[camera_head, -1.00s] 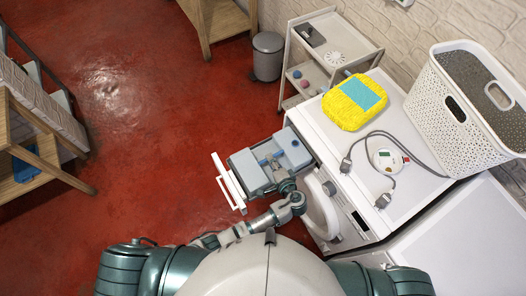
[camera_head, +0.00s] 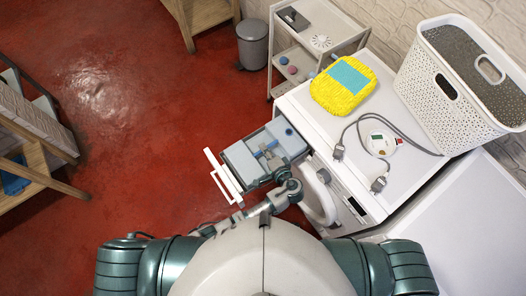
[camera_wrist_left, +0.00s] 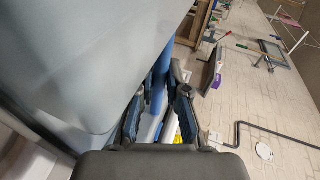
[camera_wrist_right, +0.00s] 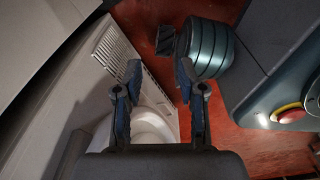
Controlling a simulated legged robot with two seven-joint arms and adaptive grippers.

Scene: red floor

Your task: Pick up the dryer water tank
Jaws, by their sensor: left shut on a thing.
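The dryer water tank (camera_head: 240,159) is a grey-blue box extending out of the white dryer's (camera_head: 314,107) front, with a white front piece and handle (camera_head: 222,176) at its left end. My left gripper (camera_head: 269,160) is over the tank in the head view. In the left wrist view, my left gripper (camera_wrist_left: 159,100) is shut on a blue bar (camera_wrist_left: 161,68) beside the large grey tank body (camera_wrist_left: 85,55); the exact contact is partly hidden. My right gripper (camera_wrist_right: 158,75) is open and empty in the right wrist view, near a white panel with slots. The head view does not show it.
On the dryer top lie a yellow package (camera_head: 343,96), a cable (camera_head: 362,125) and a round white device (camera_head: 380,143). A white laundry basket (camera_head: 440,75) stands at right. A shelf cart (camera_head: 314,27) and bin (camera_head: 253,50) stand behind.

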